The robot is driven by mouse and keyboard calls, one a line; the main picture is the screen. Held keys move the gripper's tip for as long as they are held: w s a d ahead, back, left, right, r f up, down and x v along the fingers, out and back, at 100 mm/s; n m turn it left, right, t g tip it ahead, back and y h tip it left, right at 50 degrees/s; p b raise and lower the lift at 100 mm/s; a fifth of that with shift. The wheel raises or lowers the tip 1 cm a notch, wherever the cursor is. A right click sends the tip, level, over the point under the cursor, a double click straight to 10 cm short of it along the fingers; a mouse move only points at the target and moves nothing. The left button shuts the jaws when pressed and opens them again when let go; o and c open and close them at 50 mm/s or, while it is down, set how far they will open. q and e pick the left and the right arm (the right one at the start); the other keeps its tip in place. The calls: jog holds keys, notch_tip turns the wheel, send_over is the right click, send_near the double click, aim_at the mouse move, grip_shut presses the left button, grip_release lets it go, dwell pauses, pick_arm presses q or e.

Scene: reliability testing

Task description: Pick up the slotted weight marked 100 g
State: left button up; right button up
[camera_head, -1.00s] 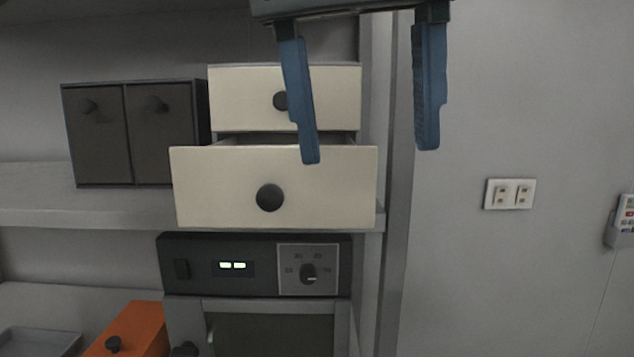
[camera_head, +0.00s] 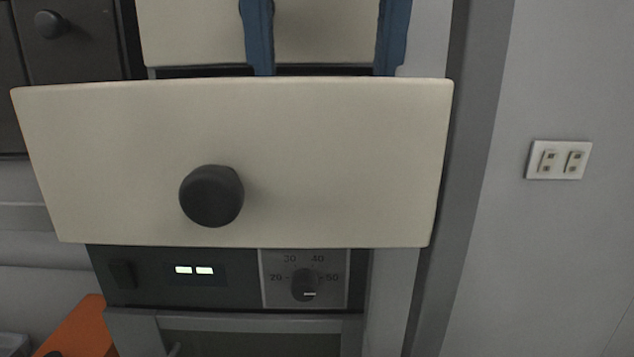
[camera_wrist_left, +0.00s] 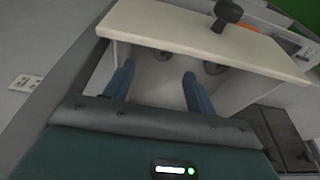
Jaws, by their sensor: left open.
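The lower cream drawer (camera_head: 330,165) is pulled open, and its front panel hides its inside in the head view. In the left wrist view the open drawer (camera_wrist_left: 190,35) holds two dark round pieces, one (camera_wrist_left: 215,68) near the right finger and one (camera_wrist_left: 164,56) between the fingers, close to the front panel. They may be slotted weights, but no marking is readable. My left gripper (camera_head: 325,72) has its blue fingers apart, with the tips behind the drawer front's top edge. In the left wrist view the gripper (camera_wrist_left: 158,70) is open and empty over the drawer. My right gripper is not in view.
An upper drawer (camera_head: 190,35) is behind the fingers. A dark cabinet (camera_head: 75,70) stands at the left. A device with a dial (camera_head: 304,285) is under the open drawer, and an orange box (camera_head: 80,330) is at the lower left. A grey post (camera_head: 470,130) stands close on the right.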

pick_arm(q)
jog(key=shift+a+x, duration=0.15)
jog(key=shift+x, duration=1.45)
jog(key=shift+a+x, duration=0.1)
jog(key=shift+x, duration=1.5)
jog(key=shift+s, duration=0.15)
jog(key=shift+c, duration=0.2)
jog(key=c, duration=1.1)
